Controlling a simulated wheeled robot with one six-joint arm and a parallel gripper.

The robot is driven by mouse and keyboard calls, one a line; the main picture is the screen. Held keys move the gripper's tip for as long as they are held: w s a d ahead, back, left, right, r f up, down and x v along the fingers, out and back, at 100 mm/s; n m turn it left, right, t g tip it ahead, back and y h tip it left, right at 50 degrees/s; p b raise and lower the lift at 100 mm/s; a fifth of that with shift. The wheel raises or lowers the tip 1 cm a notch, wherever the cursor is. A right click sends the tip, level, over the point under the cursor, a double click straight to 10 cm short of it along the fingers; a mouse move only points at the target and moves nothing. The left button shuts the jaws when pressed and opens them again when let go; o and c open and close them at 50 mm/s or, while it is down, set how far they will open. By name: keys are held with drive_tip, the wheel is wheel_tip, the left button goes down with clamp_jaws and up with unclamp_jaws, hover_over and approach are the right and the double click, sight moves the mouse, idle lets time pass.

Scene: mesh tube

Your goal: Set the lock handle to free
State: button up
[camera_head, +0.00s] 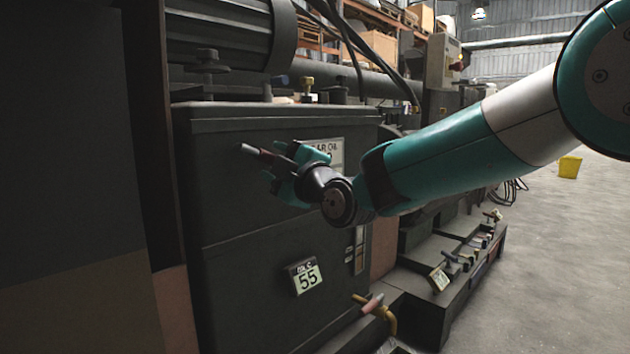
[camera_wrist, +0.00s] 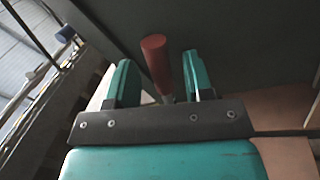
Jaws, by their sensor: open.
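A lock handle (camera_head: 256,153) with a reddish grip sticks out from the upper front of a dark cabinet. In the wrist view its red grip (camera_wrist: 156,62) lies between the two teal fingers of my gripper (camera_wrist: 160,68). A gap shows on both sides of the grip, so the fingers are open and not clamped on it. In the head view my gripper (camera_head: 276,164) is at the handle, in front of the cabinet face. The handle's pivot and any free or locked marking cannot be made out.
The dark cabinet (camera_head: 235,215) carries a "55" tag (camera_head: 304,276) and a partly hidden sign (camera_head: 328,149). A yellow pipe with a red grip (camera_head: 372,303) juts out low down. Cables hang above. Open floor (camera_head: 545,270) lies right, with a yellow bin (camera_head: 569,167).

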drive_tip(key=b+v, duration=0.1)
drive_tip(key=v, duration=1.4)
drive_tip(key=shift+s, duration=0.2)
drive_tip(key=shift+d, duration=0.15)
